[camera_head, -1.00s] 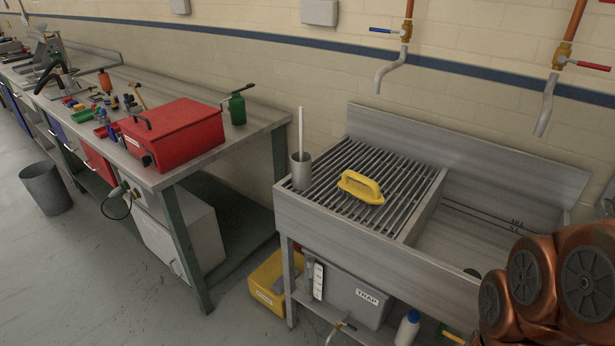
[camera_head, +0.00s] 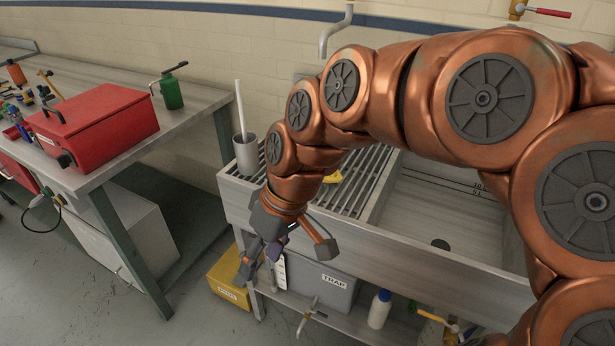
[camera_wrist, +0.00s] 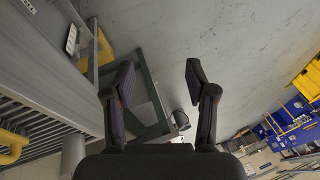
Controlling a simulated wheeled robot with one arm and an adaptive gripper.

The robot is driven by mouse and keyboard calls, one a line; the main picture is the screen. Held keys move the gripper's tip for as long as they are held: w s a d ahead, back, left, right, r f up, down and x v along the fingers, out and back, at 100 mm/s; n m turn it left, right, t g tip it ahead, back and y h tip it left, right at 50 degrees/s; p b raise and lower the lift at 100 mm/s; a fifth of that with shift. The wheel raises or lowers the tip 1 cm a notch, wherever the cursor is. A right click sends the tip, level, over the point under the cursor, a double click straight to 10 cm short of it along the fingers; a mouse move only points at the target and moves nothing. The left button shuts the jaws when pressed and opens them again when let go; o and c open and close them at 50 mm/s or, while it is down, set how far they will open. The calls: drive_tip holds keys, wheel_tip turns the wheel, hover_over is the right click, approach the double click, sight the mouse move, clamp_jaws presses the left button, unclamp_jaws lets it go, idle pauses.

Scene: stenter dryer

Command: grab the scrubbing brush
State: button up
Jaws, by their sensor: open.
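The yellow scrubbing brush (camera_head: 333,177) lies on the slatted drainer (camera_head: 364,185) left of the sink basin. In the head view my arm hides most of it, and only a bit of yellow shows. In the wrist view the brush (camera_wrist: 10,146) is cut off at the left edge, on the slats. My gripper (camera_head: 285,260) is in front of the sink unit's front face, pointing downward, to the left of and nearer than the brush. Its two fingers (camera_wrist: 159,80) are spread apart, with nothing between them.
A metal cup with a white rod (camera_head: 245,155) stands at the drainer's left corner. The sink's front rim (camera_head: 385,258) lies beside my gripper. Below are a yellow bin (camera_head: 225,282) and a grey trap box (camera_head: 330,292). A workbench with a red toolbox (camera_head: 95,125) stands left.

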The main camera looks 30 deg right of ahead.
drive_tip(key=w+d+n+t+y+b, duration=0.1)
drive_tip(key=w+d+t+y+b, duration=0.2)
drive_tip(key=w, duration=0.7)
drive_tip(key=w+d+t+b, duration=0.2)
drive_tip(key=w+d, duration=0.1)
drive_tip(key=d, duration=0.5)
drive_tip(key=w+d+t+b, duration=0.2)
drive_tip(key=w+d+t, duration=0.1)
drive_tip(key=d, duration=0.6)
drive_tip(key=w+d+f+t+h+b, duration=0.1)
drive_tip(key=w+d+t+b, duration=0.2)
drive_tip(key=d, duration=0.6)
drive_tip(key=shift+w+d, duration=0.15)
drive_tip(key=shift+w, duration=0.95)
drive_tip(key=shift+x, duration=0.9)
drive_tip(key=shift+f+p+x, duration=0.2)
drive_tip(key=shift+f+x, duration=0.05)
drive_tip(key=shift+x, duration=1.1)
drive_tip(key=shift+f+p+x, duration=0.15)
drive_tip(key=shift+f+x, duration=0.05)
drive_tip(key=shift+x, duration=1.15)
drive_tip(key=shift+s+d, duration=0.2)
drive_tip(key=shift+d, duration=0.05)
clamp_jaws()
